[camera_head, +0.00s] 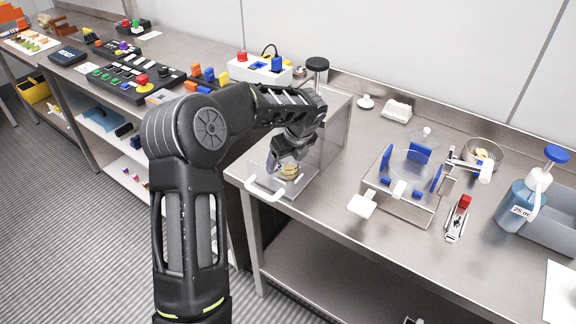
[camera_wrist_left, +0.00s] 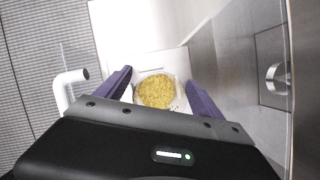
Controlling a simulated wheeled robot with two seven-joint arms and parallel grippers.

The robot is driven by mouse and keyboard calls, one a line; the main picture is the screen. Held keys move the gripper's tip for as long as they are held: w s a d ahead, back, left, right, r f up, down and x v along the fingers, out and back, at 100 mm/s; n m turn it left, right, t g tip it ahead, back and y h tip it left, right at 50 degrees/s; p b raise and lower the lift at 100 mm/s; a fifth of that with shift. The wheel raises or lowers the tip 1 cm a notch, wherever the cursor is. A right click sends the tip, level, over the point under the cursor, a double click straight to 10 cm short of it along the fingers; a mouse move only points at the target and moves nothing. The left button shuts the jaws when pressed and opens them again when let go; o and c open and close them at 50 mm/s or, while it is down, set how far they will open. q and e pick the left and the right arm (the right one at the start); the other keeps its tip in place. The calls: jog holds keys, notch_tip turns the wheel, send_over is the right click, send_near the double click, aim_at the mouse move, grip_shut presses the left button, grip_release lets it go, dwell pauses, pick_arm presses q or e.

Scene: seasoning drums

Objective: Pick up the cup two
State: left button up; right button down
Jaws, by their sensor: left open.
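A small cup (camera_head: 290,172) with yellow-brown grainy contents stands on the tray of a metal box-shaped machine near the front edge of the bench. In the left wrist view the cup (camera_wrist_left: 156,90) sits between the two purple fingers, seen from above. My left gripper (camera_head: 283,165) reaches down to it from above, with its fingers open on either side. Gaps show between the fingers and the cup in the wrist view. Part of the cup is hidden by the gripper in the head view. My right gripper is not in view.
The machine's metal housing (camera_head: 335,125) stands close behind the gripper, and a white handle (camera_head: 265,190) sticks out in front. A clear fixture with blue parts (camera_head: 405,180), a steel bowl (camera_head: 483,153) and a blue pump bottle (camera_head: 523,200) stand to the right.

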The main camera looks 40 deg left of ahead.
pick_arm(q)
jog(key=shift+c, duration=0.4)
jog(key=c, duration=1.5)
jog(key=shift+r, duration=0.1)
notch_tip(320, 180, up, 18)
jog(key=shift+f, duration=0.1)
dwell(0.6)
